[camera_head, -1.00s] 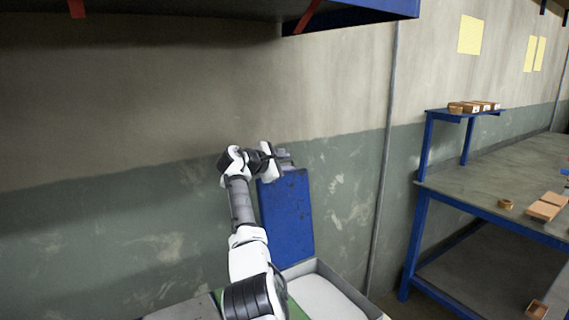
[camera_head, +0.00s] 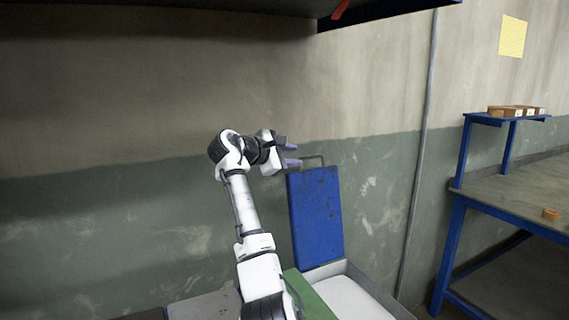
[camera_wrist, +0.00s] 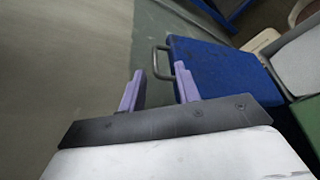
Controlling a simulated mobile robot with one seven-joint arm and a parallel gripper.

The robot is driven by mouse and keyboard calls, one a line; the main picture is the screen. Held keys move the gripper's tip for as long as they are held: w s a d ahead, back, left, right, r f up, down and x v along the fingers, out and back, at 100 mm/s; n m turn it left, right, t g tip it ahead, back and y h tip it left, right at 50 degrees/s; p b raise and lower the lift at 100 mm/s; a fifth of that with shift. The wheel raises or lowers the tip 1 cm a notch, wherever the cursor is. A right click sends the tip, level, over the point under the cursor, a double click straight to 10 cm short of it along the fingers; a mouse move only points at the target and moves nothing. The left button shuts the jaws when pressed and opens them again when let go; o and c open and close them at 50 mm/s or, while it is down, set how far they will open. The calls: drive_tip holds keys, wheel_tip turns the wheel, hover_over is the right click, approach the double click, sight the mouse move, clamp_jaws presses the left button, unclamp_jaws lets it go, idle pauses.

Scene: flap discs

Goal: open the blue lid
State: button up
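The blue lid (camera_head: 316,215) stands nearly upright at the back of its bin, close to the wall. It also shows in the wrist view (camera_wrist: 215,72). A grey bar handle (camera_head: 314,157) sits on its top edge and shows in the wrist view (camera_wrist: 160,62). My gripper (camera_head: 292,155) is at the handle's left end, above the lid's top left corner. In the wrist view my gripper (camera_wrist: 160,70) has its two purple fingers apart with nothing clamped between them. The handle lies just beyond the fingertips; whether one finger touches it I cannot tell.
The open bin (camera_head: 362,275) below the lid has a pale inside. A green surface (camera_head: 308,292) adjoins it on the left. A blue-framed workbench (camera_head: 520,200) stands at the right. A dark shelf (camera_head: 200,15) hangs overhead.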

drive_tip(key=v, duration=0.2)
drive_tip(key=shift+s+a+r, duration=0.1)
drive_tip(key=shift+s+a, duration=0.1)
